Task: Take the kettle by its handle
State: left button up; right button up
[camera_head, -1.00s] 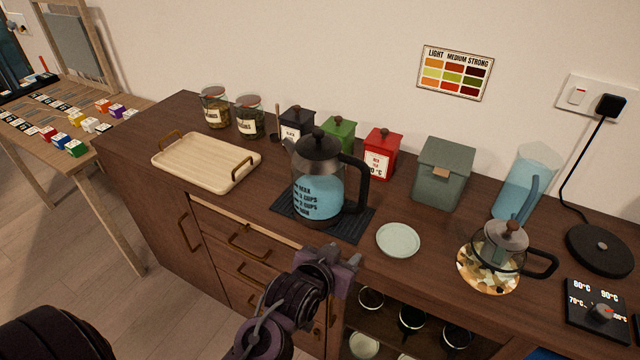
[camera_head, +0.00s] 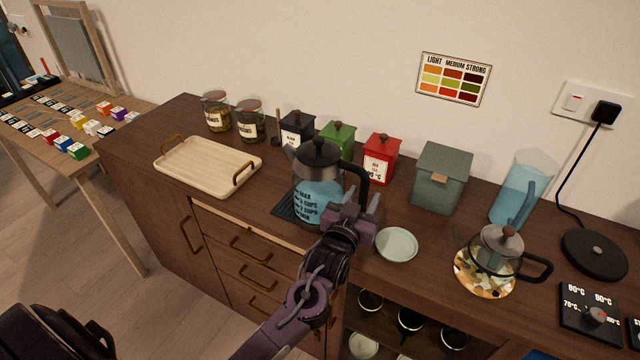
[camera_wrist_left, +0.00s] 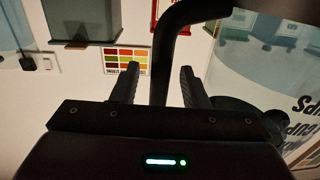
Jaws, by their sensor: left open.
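The kettle (camera_head: 318,190) stands upright on a dark mat (camera_head: 286,207) on the wooden counter. It has a clear body with blue liquid, a dark lid and a black handle on its right side. My left gripper (camera_head: 354,205) is in front of the kettle's right side and hides part of the handle and body. In the left wrist view the handle (camera_wrist_left: 162,60) runs down between the two open fingers of the left gripper (camera_wrist_left: 158,88), with a gap to the right finger. The kettle body (camera_wrist_left: 270,80) is to the right there. My right gripper is not in view.
A pale saucer (camera_head: 397,245) lies just right of the gripper. A glass teapot (camera_head: 497,255) is further right, and a wooden tray (camera_head: 180,180) is to the left. Red (camera_head: 380,160), green (camera_head: 337,140) and black canisters (camera_head: 297,130) stand behind the kettle.

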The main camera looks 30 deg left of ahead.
pick_arm(q)
jog(key=shift+w, duration=0.4)
jog(key=shift+s, duration=0.1)
jog(key=shift+c, duration=0.4)
grip_shut()
dwell(0.5)
jog(key=shift+r, duration=0.25)
